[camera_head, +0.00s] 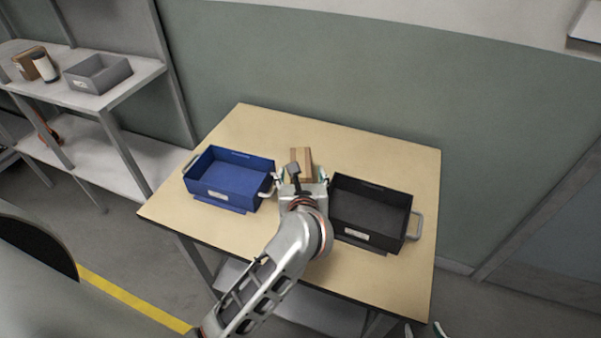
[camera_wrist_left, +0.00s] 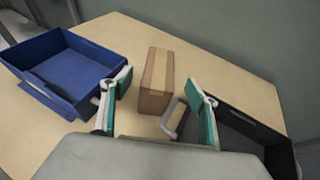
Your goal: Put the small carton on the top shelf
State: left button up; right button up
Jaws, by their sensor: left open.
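The small carton (camera_head: 301,155) is a brown box with a lighter tape strip, standing on the table between two bins. It also shows in the left wrist view (camera_wrist_left: 156,82). My left gripper (camera_head: 301,178) is open just in front of the carton. In the wrist view its teal-padded fingers (camera_wrist_left: 160,84) are spread to either side of the carton's near end, with gaps visible. The upper board of the shelf unit (camera_head: 136,78) is at the far left. What may be my right gripper's tips (camera_head: 424,331) barely show at the bottom edge.
A blue bin (camera_head: 228,178) stands left of the carton and a black bin (camera_head: 370,211) right of it, their handles close to my gripper. The shelf board holds a grey bin (camera_head: 97,73), a brown box (camera_head: 27,63) and a white container (camera_head: 45,67).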

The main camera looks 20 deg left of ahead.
aim_at(301, 162)
pick_arm(q)
jog(key=x, duration=0.7)
jog(key=shift+w+a+p, duration=0.1)
jog(key=shift+w+p, duration=0.25)
jog(key=c, duration=1.5)
jog(key=shift+o, duration=0.2)
jog(key=shift+r, duration=0.1)
notch_tip(301, 162, up, 10)
jog(key=shift+s+f, duration=0.1)
jog(key=s+a+r+y, duration=0.1)
jog(key=s+r, duration=0.1)
jog(key=s, duration=0.6)
jog(key=s+a+r+n, duration=0.1)
jog(key=s+a+r, duration=0.1)
jog(key=s, duration=0.6)
jog(key=shift+s+a+r+g+y, duration=0.15)
jog(key=shift+a+r+g+y, duration=0.2)
jog(key=shift+r, duration=0.25)
